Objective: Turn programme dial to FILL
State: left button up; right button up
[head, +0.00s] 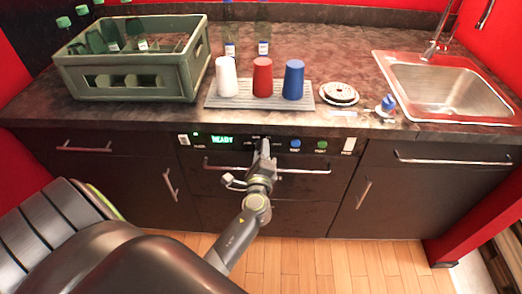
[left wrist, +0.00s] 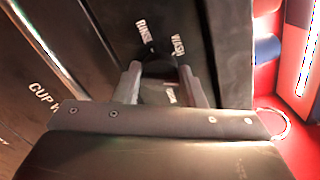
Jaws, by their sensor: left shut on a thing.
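My left gripper (head: 264,148) reaches up to the dark control panel under the counter and covers the programme dial in the head view. In the left wrist view, the two grey fingers (left wrist: 160,85) are shut on either side of the dark dial (left wrist: 160,68). The labels RINSE (left wrist: 145,31) and WASH (left wrist: 178,44) show beyond the dial. Another small white label between the fingers is too blurred to read. The dial's pointer is not clear. The green display (head: 222,139) on the panel reads READY. My right gripper is not in view.
A blue button (head: 295,144) and a green button (head: 321,145) sit right of the dial. A horizontal handle bar (head: 310,171) runs just below the panel. Above on the counter are a green bottle crate (head: 130,82), white, red and blue cups, and a steel sink (head: 450,95).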

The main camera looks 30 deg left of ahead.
pick_arm(q)
jog(key=shift+m, duration=0.5)
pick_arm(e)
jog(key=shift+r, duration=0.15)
pick_arm(q)
jog(key=o, duration=1)
jog(key=shift+w, duration=0.1)
